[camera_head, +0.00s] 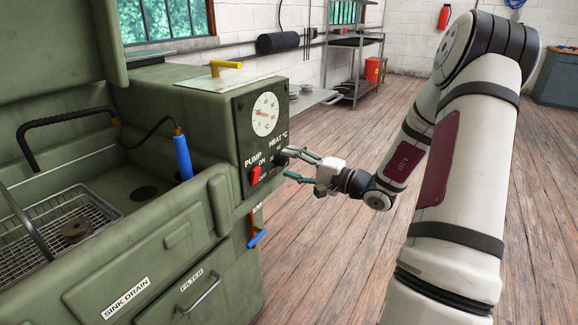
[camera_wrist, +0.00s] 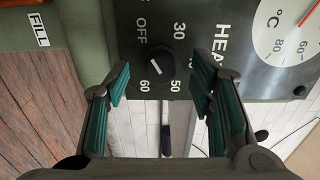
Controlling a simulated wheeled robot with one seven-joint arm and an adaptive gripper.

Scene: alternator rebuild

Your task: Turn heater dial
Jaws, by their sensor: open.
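The heater dial (camera_wrist: 159,68) is a small round black knob with a white mark. It sits on the dark control panel (camera_head: 240,112) of the green parts washer, under the HEAT °C lettering. Around it in the wrist view are OFF, 30, 50 and 60; I cannot tell which end of the mark points to the setting. My gripper (camera_wrist: 161,80) is open, with teal finger pads on either side of the dial and nothing between them. In the head view my gripper (camera_head: 297,166) is at the panel's right edge and largely hides the dial.
A red PUMP switch (camera_head: 255,175) sits left of the dial. A white temperature gauge (camera_head: 265,114) is above. A blue-handled lever (camera_head: 256,238) sticks out below, and a yellow handle (camera_head: 226,66) stands on top. The wooden floor right of the washer is clear.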

